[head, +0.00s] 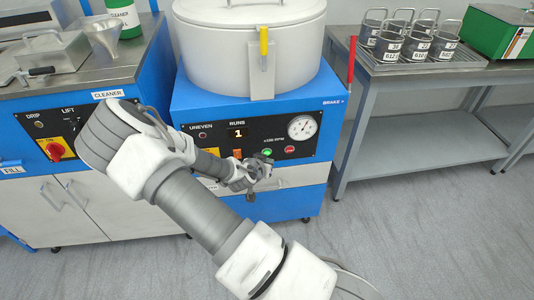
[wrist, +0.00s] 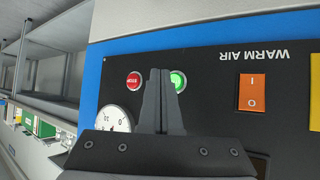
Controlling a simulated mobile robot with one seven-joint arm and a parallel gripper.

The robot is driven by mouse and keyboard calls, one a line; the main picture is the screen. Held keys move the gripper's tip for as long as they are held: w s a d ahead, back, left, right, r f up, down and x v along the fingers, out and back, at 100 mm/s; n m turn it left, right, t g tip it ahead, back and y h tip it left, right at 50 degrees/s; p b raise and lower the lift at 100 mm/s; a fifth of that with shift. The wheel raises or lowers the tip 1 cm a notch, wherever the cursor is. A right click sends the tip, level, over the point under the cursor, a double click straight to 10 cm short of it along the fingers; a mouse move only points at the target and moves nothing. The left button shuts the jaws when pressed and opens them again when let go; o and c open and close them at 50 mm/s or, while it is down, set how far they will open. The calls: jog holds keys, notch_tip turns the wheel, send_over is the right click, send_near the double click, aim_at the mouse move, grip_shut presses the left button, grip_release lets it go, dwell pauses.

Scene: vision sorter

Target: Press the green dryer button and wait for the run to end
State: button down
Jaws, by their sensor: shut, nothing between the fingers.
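The dryer is a blue machine (head: 325,88) with a white round drum on top and a black control panel on its front. The green button (head: 266,153) is on the panel beside a red button (head: 289,150). In the wrist view the green button (wrist: 179,83) looks bright, just right of my fingertips, partly hidden by them; the red button (wrist: 134,79) is to their left. My gripper (wrist: 160,72) is shut and empty, its fingers pointing at the panel. In the head view my gripper (head: 258,170) is just below the green button. I cannot tell whether the fingers touch the panel.
The RUNS display (head: 238,134) reads 1. A dial gauge (head: 302,126) and an orange WARM AIR switch (wrist: 252,92) are on the panel. A red-handled brake lever (head: 351,60) stands at the dryer's right. The cleaner unit (head: 108,95) is left; a bench with baskets is right.

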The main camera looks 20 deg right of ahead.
jog(key=shift+s+a, duration=0.2)
jog(key=shift+s, duration=0.45)
jog(key=shift+s+a, duration=0.2)
jog(key=shift+s, duration=0.5)
jog(key=shift+s+a, duration=0.2)
jog(key=shift+s, duration=0.45)
jog(key=s+a+r+n+g+y, duration=0.1)
jog(key=s+a+r+n+y, duration=0.2)
jog(key=a+r, duration=0.5)
jog(key=s+a+r+g+y, duration=0.1)
jog(key=s+a+r+y, duration=0.35)
jog(key=r, duration=0.65)
jog(key=s+r+n, duration=0.6)
jog(key=s+r, duration=0.8)
jog(key=s, duration=0.2)
notch_tip(320, 180, up, 23)
jog(key=p, duration=2.3)
jog(key=shift+w+a, duration=0.2)
jog(key=shift+a, duration=0.15)
